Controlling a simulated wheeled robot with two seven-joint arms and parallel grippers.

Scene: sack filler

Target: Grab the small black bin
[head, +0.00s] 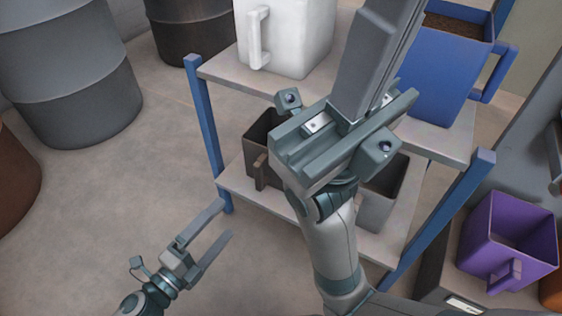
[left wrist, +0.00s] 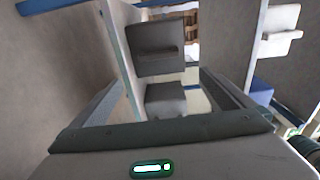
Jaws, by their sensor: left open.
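The small black bin (head: 270,178), with a handle on its front, stands on the left part of the lower shelf (head: 234,187). In the head view my right gripper hides part of it. In the left wrist view, which is turned on its side, the black bin (left wrist: 160,46) is the upper dark box between the fingers. My left gripper (head: 226,219) is open and empty, in front of the shelf and apart from the bin. My right gripper (head: 392,45) points up across the shelf unit. Its tips are cut off at the top edge.
A grey bin (head: 375,208) stands right of the black one. The upper shelf (head: 222,74) bears a white bin (head: 300,40) and a blue bin (head: 435,75). A blue post (head: 205,130) stands near my left gripper. A purple bin (head: 508,230) is at the right.

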